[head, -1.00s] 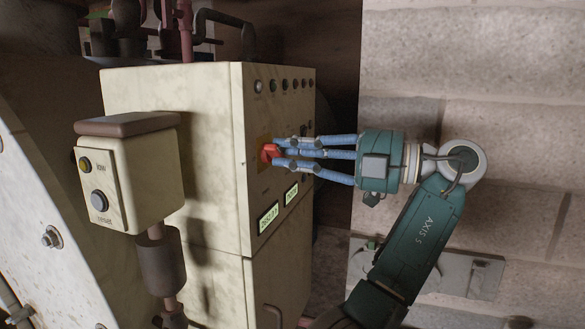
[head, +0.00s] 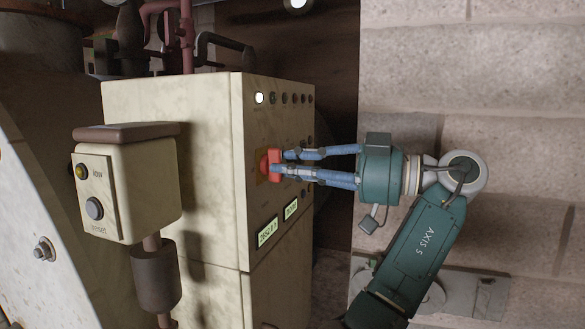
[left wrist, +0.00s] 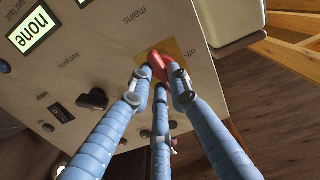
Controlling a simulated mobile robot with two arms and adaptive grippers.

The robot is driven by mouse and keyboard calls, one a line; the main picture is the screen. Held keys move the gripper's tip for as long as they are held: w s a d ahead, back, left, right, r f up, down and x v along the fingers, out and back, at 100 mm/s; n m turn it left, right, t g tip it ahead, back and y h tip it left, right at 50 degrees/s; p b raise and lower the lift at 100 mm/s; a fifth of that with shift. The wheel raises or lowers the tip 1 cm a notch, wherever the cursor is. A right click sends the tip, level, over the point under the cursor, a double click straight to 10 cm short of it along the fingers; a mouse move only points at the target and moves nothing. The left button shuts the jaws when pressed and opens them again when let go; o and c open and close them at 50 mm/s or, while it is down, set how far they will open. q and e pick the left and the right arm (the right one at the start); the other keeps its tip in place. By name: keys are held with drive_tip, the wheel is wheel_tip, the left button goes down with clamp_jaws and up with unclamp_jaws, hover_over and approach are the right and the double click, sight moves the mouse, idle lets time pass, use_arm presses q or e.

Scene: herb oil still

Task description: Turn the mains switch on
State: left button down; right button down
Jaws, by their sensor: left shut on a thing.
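The mains switch (head: 270,161) is a red rotary handle on a yellow plate, on the front panel of a cream cabinet (head: 170,100). My left gripper (head: 281,162), with blue segmented fingers, is shut on the red handle. In the left wrist view the red handle (left wrist: 157,66) shows between the fingertips, partly hidden by them. The word "mains" is printed beside its yellow plate, with a partly covered on/off marking. A white lamp (head: 259,98) at the panel's corner is lit. My right gripper is not in view.
Several dark lamps or knobs (head: 285,98) line the panel's edge. Two lit displays (head: 268,231) sit below the switch; one reads "none" in the left wrist view (left wrist: 33,30). A cream box with buttons (head: 125,190) stands in front of the cabinet. A stone wall (head: 480,90) is at right.

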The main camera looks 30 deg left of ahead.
use_arm(q)
drive_tip(key=shift+a+m, duration=0.1)
drive_tip(key=shift+m, duration=0.5)
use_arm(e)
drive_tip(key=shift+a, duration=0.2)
use_arm(q)
drive_tip(key=c, duration=1.9)
unclamp_jaws()
drive_tip(key=shift+o, duration=1.4)
drive_tip(key=shift+a, duration=0.2)
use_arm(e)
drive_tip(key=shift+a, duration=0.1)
use_arm(q)
wheel_tip(320, 180, up, 10)
drive_tip(key=shift+f, duration=0.1)
